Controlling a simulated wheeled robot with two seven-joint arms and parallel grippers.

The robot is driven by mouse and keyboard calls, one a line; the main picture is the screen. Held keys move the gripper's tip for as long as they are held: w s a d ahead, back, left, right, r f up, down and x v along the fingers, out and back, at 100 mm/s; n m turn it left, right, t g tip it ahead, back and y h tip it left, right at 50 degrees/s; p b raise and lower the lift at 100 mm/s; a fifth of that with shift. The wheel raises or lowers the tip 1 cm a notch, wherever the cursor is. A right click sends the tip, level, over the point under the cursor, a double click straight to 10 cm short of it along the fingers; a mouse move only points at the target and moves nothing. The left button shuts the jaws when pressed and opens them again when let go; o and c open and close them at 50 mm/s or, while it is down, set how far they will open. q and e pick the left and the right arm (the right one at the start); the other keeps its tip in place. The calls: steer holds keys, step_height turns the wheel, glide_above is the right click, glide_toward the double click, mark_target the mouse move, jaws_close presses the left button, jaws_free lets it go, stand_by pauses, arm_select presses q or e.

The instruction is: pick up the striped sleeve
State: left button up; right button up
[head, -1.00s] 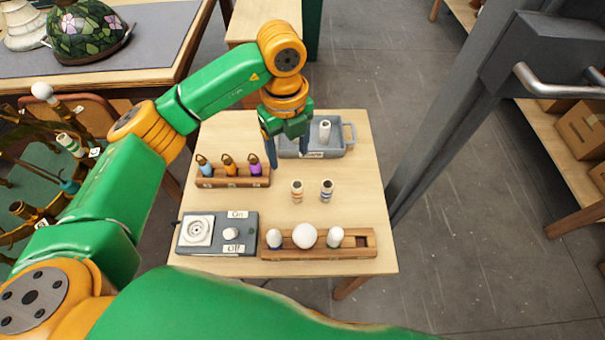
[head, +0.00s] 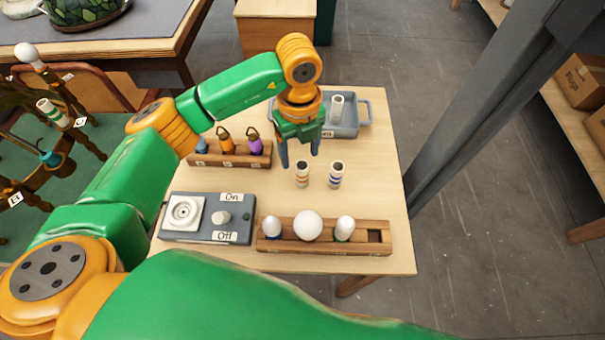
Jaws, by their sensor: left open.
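Two small upright striped sleeves stand on the light wooden table (head: 370,200). One has orange-red stripes (head: 302,176), and the one to its right has blue stripes (head: 335,176). My left gripper (head: 299,160) points down with its fingers apart and empty. Its fingertips are just behind and above the orange-red striped sleeve in the picture; I cannot tell the exact gap. A plain-looking white sleeve (head: 337,105) stands in the grey tray (head: 350,129) behind. My right gripper is out of view.
A wooden rack (head: 240,160) holds blue, orange and purple pieces. A grey switch box (head: 206,218) marked On and Off stands front left. A wooden holder (head: 375,251) with several bulbs is in front.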

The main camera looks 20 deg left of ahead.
mark_target(302, 167)
arm_select(q)
steer(key=f, duration=0.1)
steer(key=f+p, duration=0.1)
steer(key=f, duration=0.2)
steer(key=shift+s+d+p, duration=0.3)
steer(key=shift+s, duration=0.1)
steer(key=shift+w+f, duration=0.15)
steer(key=shift+f, duration=0.15)
jaws_close()
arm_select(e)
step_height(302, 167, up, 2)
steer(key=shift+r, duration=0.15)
